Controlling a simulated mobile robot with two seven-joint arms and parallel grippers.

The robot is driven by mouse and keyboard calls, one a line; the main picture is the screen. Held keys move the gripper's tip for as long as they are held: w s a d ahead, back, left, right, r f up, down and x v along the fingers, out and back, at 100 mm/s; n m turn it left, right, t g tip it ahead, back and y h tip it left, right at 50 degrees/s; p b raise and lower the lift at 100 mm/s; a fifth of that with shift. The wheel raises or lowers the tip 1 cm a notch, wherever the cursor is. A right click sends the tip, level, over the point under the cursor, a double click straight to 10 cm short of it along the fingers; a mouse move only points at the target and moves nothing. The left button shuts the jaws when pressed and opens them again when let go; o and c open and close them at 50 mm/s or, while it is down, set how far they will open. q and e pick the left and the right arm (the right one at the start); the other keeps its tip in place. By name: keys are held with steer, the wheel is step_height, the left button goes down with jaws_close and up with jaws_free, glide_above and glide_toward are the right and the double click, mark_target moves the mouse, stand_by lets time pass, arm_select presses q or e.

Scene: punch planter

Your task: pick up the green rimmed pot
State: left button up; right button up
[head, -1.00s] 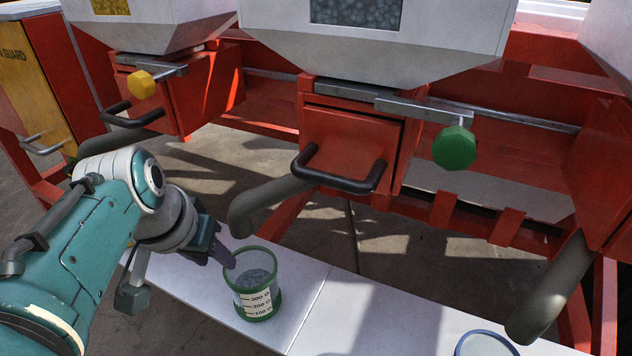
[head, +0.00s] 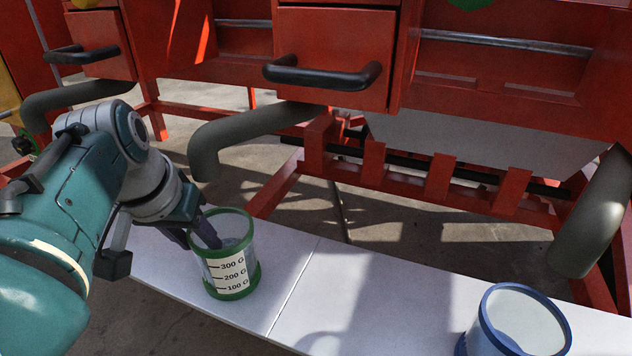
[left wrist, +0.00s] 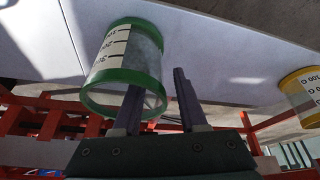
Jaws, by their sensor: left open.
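The green rimmed pot (head: 232,272) is a clear cup with green bands at top and base and a white label marked 100 to 300 G. It stands upright on the white bench (head: 345,275). My left gripper (head: 204,236) is open at the pot's left rim. In the left wrist view the pot (left wrist: 125,62) lies ahead of my open left gripper (left wrist: 158,82). One finger overlaps the pot's mouth and seems to reach inside the rim; the other is outside the wall. Whether either finger touches the wall cannot be told. My right gripper is not in view.
A blue rimmed pot (head: 515,322) stands at the right of the bench. A yellow rimmed pot (left wrist: 303,90) shows in the left wrist view. A grey pipe (head: 240,132) hangs behind the green rimmed pot, below a red drawer with a black handle (head: 322,74).

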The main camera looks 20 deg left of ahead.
arm_select(q)
steer(key=shift+f, duration=0.15)
jaws_close()
stand_by(0.4)
steer(key=shift+w, duration=0.1)
stand_by(0.9)
